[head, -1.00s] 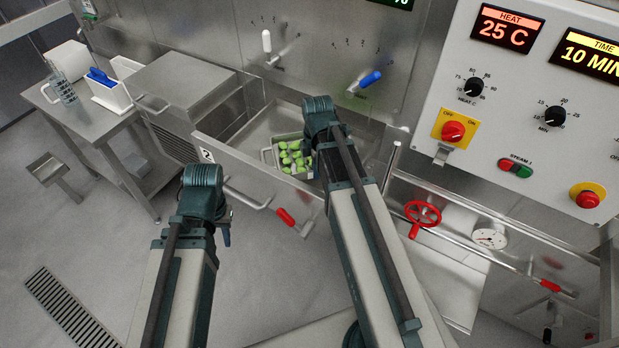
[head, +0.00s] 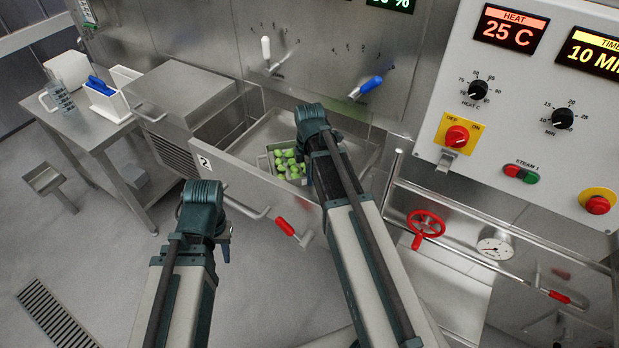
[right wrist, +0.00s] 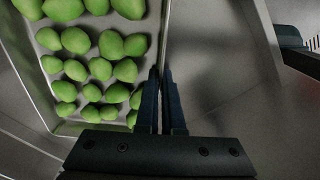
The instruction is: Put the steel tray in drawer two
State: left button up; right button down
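The steel tray (head: 268,163) holds several green filled pasta pieces (head: 289,158). It is inside the outline of the pulled-out drawer marked 2 (head: 240,180); I cannot tell whether it rests on the drawer floor. In the right wrist view the tray's rim (right wrist: 163,45) runs down between the fingers of my right gripper (right wrist: 161,105), which are nearly together on it. In the head view my right arm covers the tray's right side, and its fingertips are hidden. My left gripper (head: 225,245) hangs in front of the drawer, left of the red-gripped handle, its fingers mostly hidden.
A steel side table (head: 95,135) with a jug (head: 60,98) and white container stands at left. A control panel (head: 530,120), red valve wheel (head: 426,224) and pipes are at right. The red-gripped handle (head: 285,226) sticks out before the drawer. Floor at lower left is open.

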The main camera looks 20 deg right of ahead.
jog(key=shift+f, duration=0.2)
jog(key=c, duration=1)
grip_release()
jog(key=shift+c, duration=0.2)
jog(key=shift+r, duration=0.2)
notch_tip(320, 180, up, 12)
jog(key=p, duration=1.2)
